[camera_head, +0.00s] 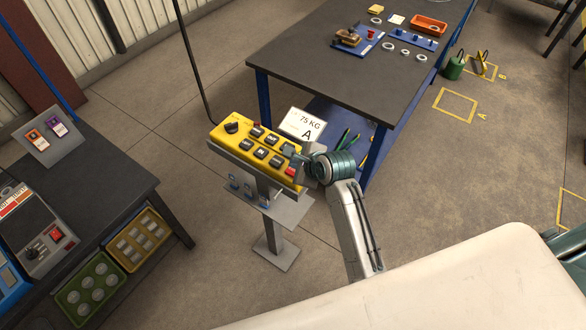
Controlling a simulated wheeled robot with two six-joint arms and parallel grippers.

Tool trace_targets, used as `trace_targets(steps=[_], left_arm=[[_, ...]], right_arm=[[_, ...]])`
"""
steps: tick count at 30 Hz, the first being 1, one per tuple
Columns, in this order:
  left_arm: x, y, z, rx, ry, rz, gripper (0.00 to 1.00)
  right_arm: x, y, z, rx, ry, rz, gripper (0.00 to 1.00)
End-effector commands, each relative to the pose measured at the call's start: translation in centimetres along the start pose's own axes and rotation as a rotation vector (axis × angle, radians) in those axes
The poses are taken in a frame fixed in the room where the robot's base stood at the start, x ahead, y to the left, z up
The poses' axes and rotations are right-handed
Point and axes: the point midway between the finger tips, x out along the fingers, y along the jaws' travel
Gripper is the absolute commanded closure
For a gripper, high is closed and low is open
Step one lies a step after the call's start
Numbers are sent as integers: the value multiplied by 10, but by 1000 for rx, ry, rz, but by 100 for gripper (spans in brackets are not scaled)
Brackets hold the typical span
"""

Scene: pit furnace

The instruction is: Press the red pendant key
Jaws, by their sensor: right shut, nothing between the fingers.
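A yellow pendant (224,138) with several dark keys lies in a grey holder on a post stand. Its red key (290,171) is at the right end, near the lower edge. My right gripper (295,157) is shut and empty, with its fingertips over the right end of the pendant, just above the red key in the picture. I cannot tell whether the fingertips touch the pendant. My left gripper is not in view.
A white sign (302,125) reading "75 KG A" stands behind the pendant. A dark cable (191,60) rises from the pendant area. A dark workbench (310,55) is behind, and a console bench (103,181) is at left. Open floor lies between.

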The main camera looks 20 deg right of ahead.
Motion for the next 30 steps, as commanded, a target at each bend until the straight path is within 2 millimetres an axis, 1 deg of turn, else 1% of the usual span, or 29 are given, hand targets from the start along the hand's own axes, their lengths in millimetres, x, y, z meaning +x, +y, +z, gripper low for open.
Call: trace_targets(steps=[6,30], left_arm=[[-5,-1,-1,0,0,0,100],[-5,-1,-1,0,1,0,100]], right_arm=[[4,4,-4,0,1,2,100],[8,7,-7,0,1,2,100]])
